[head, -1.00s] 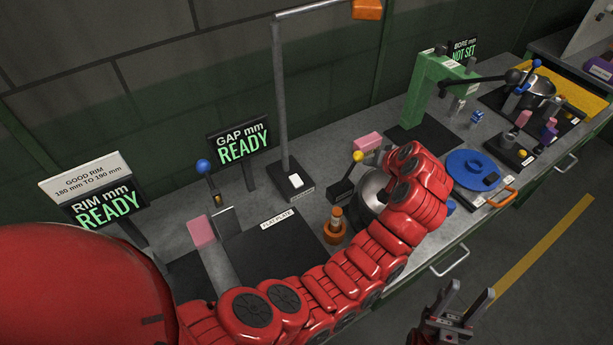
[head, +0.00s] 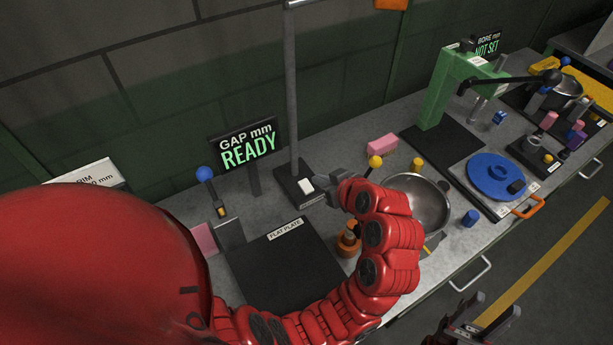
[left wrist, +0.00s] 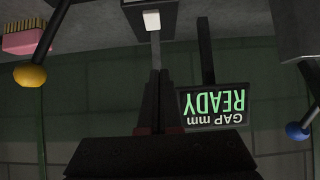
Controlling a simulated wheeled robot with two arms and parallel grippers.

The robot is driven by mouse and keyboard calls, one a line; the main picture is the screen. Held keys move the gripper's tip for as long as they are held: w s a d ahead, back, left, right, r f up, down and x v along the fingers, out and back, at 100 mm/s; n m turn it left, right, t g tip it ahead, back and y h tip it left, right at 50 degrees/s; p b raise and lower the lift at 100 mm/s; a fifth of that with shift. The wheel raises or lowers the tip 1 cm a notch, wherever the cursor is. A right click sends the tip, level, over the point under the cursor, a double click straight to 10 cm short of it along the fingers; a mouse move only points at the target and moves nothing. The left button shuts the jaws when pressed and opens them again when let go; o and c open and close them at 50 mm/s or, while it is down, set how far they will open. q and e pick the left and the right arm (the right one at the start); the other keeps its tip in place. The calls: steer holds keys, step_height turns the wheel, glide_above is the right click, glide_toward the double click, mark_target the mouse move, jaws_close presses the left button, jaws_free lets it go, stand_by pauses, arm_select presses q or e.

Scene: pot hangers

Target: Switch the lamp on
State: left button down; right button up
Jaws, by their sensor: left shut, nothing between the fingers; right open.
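The lamp (head: 292,90) is a tall grey pole on a dark base, with an orange head (head: 391,4) cut by the top edge. A white switch (head: 305,186) sits on the base. My left gripper (head: 322,184) is shut and empty, just right of the switch in the head view; I cannot tell whether it touches. In the left wrist view, the switch (left wrist: 152,20) is ahead of the shut fingers (left wrist: 156,90), and the picture is upside down. My right gripper (head: 490,312) is open and empty at the lower right, off the bench.
A GAP sign (head: 247,145) reading READY stands left of the lamp. A dark flat plate (head: 285,268) lies in front of the lamp.

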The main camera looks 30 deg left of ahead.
arm_select(q)
steer(key=shift+d, duration=0.1)
steer(key=p, duration=0.2)
glide_above(303, 187)
steer(key=d, duration=0.1)
steer(key=f, duration=0.3)
steer(key=s+f, duration=0.1)
steer(key=f, duration=0.3)
steer(key=a+f, duration=0.1)
steer(key=shift+w+f+p, duration=0.25)
steer(key=shift+w+p, duration=0.15)
steer(key=shift+w+f, duration=0.1)
steer(key=shift+f, duration=0.55)
